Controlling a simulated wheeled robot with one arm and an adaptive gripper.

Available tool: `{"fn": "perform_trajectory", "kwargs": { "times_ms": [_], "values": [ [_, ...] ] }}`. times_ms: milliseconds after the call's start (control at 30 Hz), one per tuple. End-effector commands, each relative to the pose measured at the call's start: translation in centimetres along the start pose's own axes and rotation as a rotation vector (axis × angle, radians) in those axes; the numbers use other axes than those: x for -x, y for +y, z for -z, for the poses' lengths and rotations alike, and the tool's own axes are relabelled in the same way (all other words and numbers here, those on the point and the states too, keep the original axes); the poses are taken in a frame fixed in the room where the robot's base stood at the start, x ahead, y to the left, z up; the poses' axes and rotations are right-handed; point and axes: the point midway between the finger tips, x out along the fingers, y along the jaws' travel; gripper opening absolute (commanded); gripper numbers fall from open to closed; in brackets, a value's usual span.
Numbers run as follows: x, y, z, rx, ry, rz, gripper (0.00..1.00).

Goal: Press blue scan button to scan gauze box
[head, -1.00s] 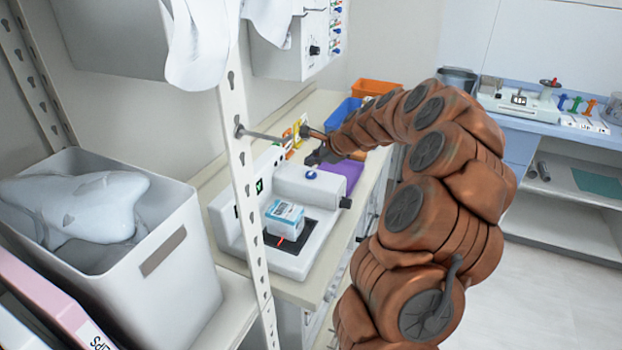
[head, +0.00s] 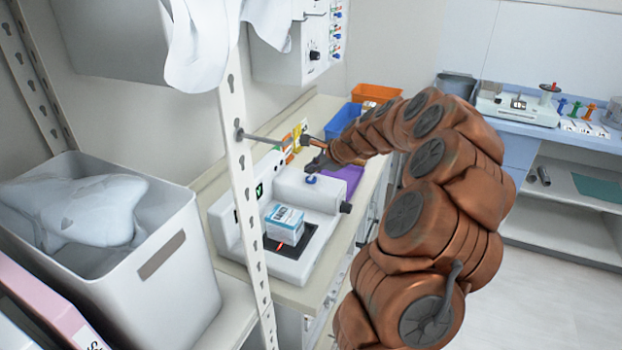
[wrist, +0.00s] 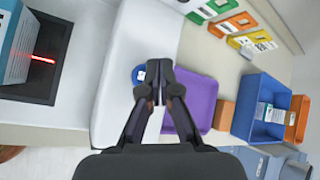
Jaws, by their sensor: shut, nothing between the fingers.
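The white scanner (head: 265,215) stands on the counter. The blue scan button (head: 311,180) is on top of its raised rear part. The gauze box (head: 285,222), white and blue, sits on the dark scan plate with a red light line at its front. In the wrist view, part of the box (wrist: 17,48) shows at the left edge and the blue button (wrist: 139,74) shows beside my fingertips. My gripper (head: 314,166) is shut and empty, pointing down close to the button. In the wrist view, the gripper tips (wrist: 160,72) partly overlap the button; contact cannot be told.
A purple tray (wrist: 199,102), a blue bin (wrist: 262,107) and an orange bin (head: 375,92) lie beyond the scanner. A white shelf post (head: 243,190) stands in front at left, near a grey bin (head: 185,270) holding a wrapped item.

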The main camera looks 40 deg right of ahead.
Motion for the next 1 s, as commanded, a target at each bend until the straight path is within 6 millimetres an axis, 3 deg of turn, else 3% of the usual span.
{"fn": "perform_trajectory", "kwargs": {
  "times_ms": [1000],
  "values": [
    [-0.59,0.44,0.42,0.000,0.000,0.000,0.00]
  ]
}}
